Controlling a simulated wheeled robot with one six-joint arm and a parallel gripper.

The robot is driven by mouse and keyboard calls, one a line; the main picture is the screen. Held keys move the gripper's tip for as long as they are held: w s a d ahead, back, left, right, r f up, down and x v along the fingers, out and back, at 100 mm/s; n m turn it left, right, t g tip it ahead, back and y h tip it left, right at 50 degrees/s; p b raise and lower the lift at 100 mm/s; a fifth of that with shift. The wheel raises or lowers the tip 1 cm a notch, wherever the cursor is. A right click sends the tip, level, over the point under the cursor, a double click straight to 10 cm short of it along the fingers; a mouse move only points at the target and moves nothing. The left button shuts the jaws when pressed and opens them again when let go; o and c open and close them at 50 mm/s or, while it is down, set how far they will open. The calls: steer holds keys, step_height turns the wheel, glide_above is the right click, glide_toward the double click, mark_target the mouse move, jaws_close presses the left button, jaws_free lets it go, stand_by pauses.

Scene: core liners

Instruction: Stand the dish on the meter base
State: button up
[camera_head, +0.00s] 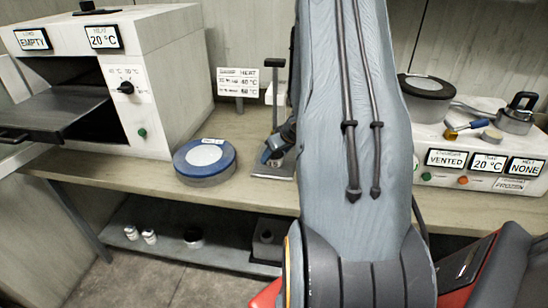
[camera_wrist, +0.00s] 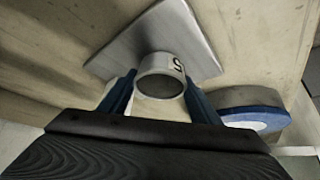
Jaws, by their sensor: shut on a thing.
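The dish is a small pale open cylinder (camera_wrist: 155,64) with a dark number mark on its side, seen from above in the wrist view. My gripper (camera_wrist: 158,97) is shut on it, with a blue finger on each side. The dish looks upright over the flat metal plate of the meter base (camera_wrist: 122,52). I cannot tell whether its bottom touches the plate. In the head view the meter base (camera_head: 259,173) stands on the bench with a dark-topped post behind. My gripper (camera_head: 276,154) is low over it, and my arm partly blocks that area.
A blue-rimmed round container (camera_head: 205,178) stands close left of the base. A white oven (camera_head: 175,90) with an open tray is farther left. A sign (camera_head: 238,82) stands behind.

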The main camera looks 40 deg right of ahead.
steer(key=o, duration=1.1)
steer(key=shift+f, duration=0.1)
steer(key=shift+o, duration=0.2)
